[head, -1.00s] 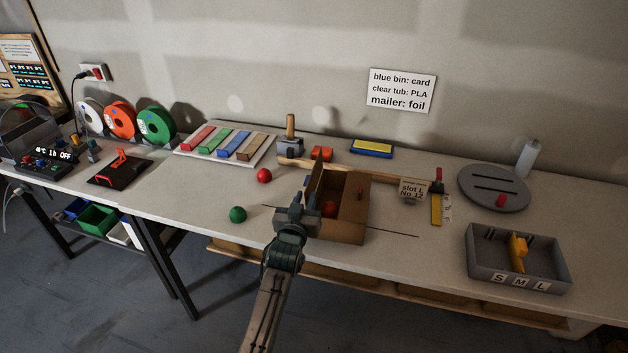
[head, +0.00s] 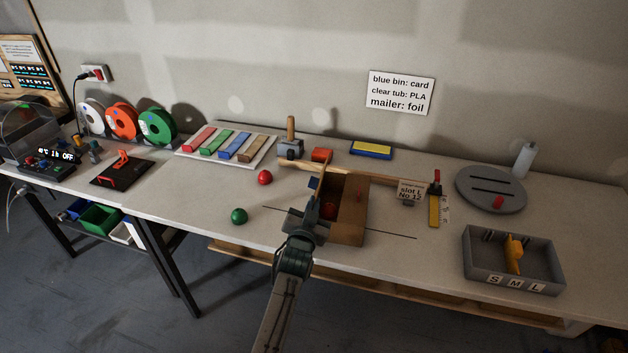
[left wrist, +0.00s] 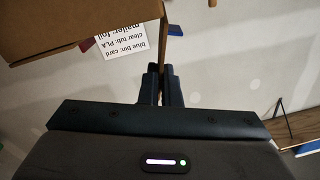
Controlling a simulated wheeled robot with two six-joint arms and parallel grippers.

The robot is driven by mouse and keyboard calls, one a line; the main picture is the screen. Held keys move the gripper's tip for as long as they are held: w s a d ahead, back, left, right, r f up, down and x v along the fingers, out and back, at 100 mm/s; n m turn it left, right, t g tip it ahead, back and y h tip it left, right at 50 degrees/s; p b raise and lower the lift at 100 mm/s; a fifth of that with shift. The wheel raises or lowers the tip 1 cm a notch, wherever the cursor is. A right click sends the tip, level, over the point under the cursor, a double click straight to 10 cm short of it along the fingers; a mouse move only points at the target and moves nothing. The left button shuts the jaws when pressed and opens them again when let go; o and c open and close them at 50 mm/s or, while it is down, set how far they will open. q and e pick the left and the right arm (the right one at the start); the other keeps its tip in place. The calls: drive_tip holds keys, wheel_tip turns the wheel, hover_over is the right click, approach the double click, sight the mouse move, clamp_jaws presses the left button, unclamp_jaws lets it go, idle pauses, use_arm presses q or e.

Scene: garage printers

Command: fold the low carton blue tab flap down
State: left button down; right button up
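The low brown carton (head: 351,225) stands open at the middle front of the bench, with a red item (head: 330,210) inside. Its flap (head: 322,180) stands up at the left side. I cannot make out a blue tab on it. My left gripper (head: 305,212) is at the carton's left side, close to the flap. In the left wrist view its fingers (left wrist: 161,85) are close together, and the flap (left wrist: 164,45) shows edge-on just beyond the tips, beside the carton (left wrist: 75,25). Whether the flap touches or enters between them is unclear. My right gripper is not in view.
A green ball (head: 239,216) and a red ball (head: 265,177) lie left of the carton. A wooden bar (head: 375,176) runs behind it. A grey S/M/L tray (head: 478,270) and a round grey disc (head: 490,190) are at the right.

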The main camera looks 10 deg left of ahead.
use_arm(q)
drive_tip(key=d+m, duration=0.1)
drive_tip(key=m, duration=0.1)
drive_tip(key=f+m, duration=0.1)
drive_tip(key=m, duration=0.1)
drive_tip(key=shift+d, duration=0.35)
drive_tip(key=c, duration=1.9)
unclamp_jaws()
drive_tip(key=shift+p, duration=0.3)
drive_tip(key=s+p, duration=0.1)
drive_tip(key=s, duration=0.3)
drive_tip(key=shift+p, duration=0.3)
